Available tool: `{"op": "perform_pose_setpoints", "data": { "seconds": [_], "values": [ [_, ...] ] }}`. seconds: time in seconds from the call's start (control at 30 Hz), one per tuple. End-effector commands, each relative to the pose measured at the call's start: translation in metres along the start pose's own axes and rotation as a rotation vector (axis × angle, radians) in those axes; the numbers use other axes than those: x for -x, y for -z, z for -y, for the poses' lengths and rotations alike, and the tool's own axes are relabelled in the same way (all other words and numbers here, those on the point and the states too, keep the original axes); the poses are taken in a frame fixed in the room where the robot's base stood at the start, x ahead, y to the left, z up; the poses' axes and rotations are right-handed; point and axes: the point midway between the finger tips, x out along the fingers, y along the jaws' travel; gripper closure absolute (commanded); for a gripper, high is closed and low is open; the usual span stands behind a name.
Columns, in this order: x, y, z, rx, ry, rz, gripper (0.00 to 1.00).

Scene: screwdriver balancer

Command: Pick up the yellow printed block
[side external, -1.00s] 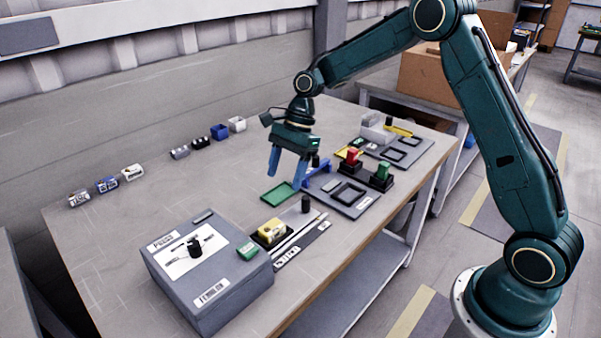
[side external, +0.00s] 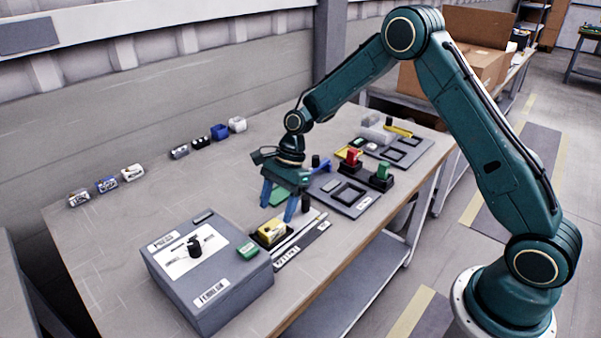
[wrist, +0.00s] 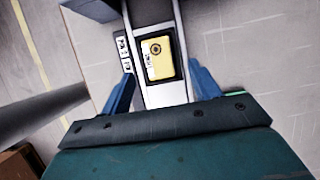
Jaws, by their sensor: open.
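The yellow printed block (side external: 271,230) sits in a black holder (side external: 262,240) on a grey strip beside the grey press box. In the wrist view the block (wrist: 157,58) shows its printed top, with a dark round mark and small lettering, inside the black frame. My gripper (side external: 278,212) is open and empty, above and just behind the block in the side view. In the wrist view its blue fingers (wrist: 163,88) are spread wide, one on each side of the strip, with the block lying a little ahead between their lines.
A grey fixture plate (side external: 345,197) and red and green parts stand to the right.

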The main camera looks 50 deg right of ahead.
Motion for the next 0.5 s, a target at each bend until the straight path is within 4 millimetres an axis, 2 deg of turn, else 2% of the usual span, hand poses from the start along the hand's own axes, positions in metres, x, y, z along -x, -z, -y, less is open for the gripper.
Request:
{"op": "perform_pose_setpoints", "data": {
  "seconds": [0.3, 0.5],
  "values": [
    [-0.035, -0.001, -0.003, 0.001, -0.002, 0.000, 0.38],
    [-0.047, -0.001, -0.003, 0.001, 0.000, -0.001, 0.38]
  ]
}}
